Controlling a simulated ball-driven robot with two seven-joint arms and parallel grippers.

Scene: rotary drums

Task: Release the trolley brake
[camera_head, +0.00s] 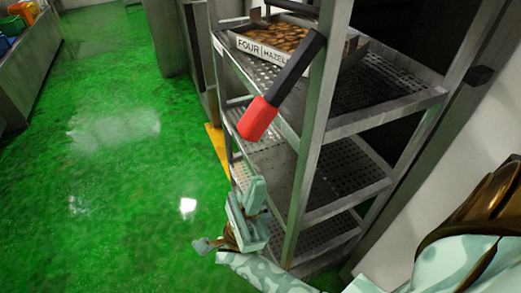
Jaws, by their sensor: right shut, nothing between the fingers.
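The trolley is a tall grey metal rack (316,140) with several perforated shelves. A black lever with a red end (257,118) slants down to the left across its front upright. It looks like the brake lever, but its mounting is not clear. My right gripper (249,201), pale green, is below the red end, in front of the lower shelves. It is shut and empty, and there is a visible gap between it and the lever. My left gripper is out of view.
A box of hazelnuts (268,46) sits on the upper shelf. Open green floor (110,170) lies to the left. A counter with coloured bins (12,27) stands at the far left. A pale wall (440,150) is close on the right.

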